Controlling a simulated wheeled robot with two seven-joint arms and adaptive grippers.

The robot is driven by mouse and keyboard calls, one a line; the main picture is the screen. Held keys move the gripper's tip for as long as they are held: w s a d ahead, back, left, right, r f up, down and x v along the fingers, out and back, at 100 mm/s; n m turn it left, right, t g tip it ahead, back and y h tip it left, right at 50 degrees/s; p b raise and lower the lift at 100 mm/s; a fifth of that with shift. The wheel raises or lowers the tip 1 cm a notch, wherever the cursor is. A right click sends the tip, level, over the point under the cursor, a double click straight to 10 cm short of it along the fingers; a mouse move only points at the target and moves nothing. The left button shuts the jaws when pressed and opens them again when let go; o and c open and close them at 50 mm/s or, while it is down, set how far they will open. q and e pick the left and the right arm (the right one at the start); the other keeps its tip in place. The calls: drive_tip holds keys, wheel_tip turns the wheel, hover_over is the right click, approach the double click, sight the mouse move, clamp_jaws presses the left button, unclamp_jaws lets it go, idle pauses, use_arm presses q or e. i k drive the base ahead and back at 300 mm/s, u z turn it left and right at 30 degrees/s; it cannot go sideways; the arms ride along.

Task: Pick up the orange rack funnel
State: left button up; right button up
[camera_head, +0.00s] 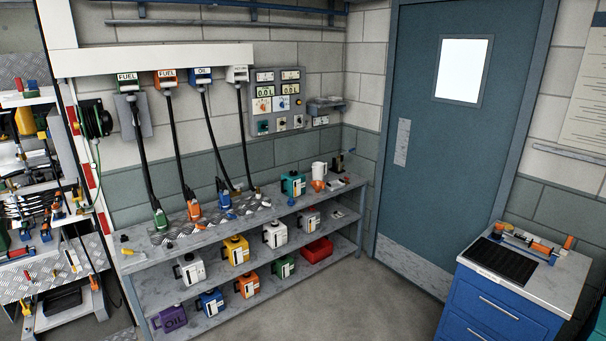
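A small orange funnel-shaped piece (318,186) sits on the top shelf of the grey rack (345,192), toward its right end. It is just in front of a white jug (319,169) and right of a teal can (293,184). It is small in the view, so its exact shape is hard to tell. Neither of my grippers is in view.
Hoses with green, orange (194,209) and blue nozzles hang to the rack top. Several coloured cans and a red container (317,250) fill the lower shelves. A blue cabinet (505,310) stands at right. The floor (385,295) between is clear.

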sight(317, 184)
drive_tip(key=u, duration=0.05)
drive_tip(key=i, duration=4.55)
drive_tip(key=z, duration=0.05)
